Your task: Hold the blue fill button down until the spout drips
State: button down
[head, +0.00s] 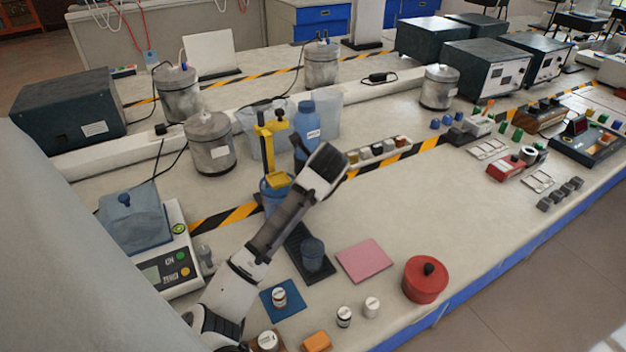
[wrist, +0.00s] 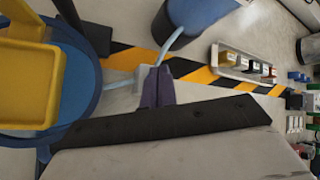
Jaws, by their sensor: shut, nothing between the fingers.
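My gripper's dark, narrow fingers (wrist: 157,72) are together and empty in the wrist view. Their tips point at a pale grey block (wrist: 125,80) beside the lower end of a pale tube (wrist: 178,40); I cannot tell whether they touch. In the head view my gripper's fingers are hidden behind the hand. A yellow frame (head: 265,132) stands over a blue round container (head: 268,186); both fill the left of the wrist view. A blue bottle (head: 305,130) stands behind. A blue cup (head: 312,254) is on a dark base (head: 318,275). I cannot pick out the fill button or any drip.
A scale (head: 165,262) stands at left. A pink mat (head: 364,260) and red pot (head: 425,278) lie right of the arm. Small jars and a blue mat (head: 291,305) are in front. A rack of small blocks (head: 375,152) lies behind. The middle right of the bench is clear.

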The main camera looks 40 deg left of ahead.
jog(key=shift+r, duration=0.15)
jog(key=shift+w+d+r+p, duration=0.1)
jog(key=shift+r+p, duration=1.65)
jog(key=shift+r, duration=0.85)
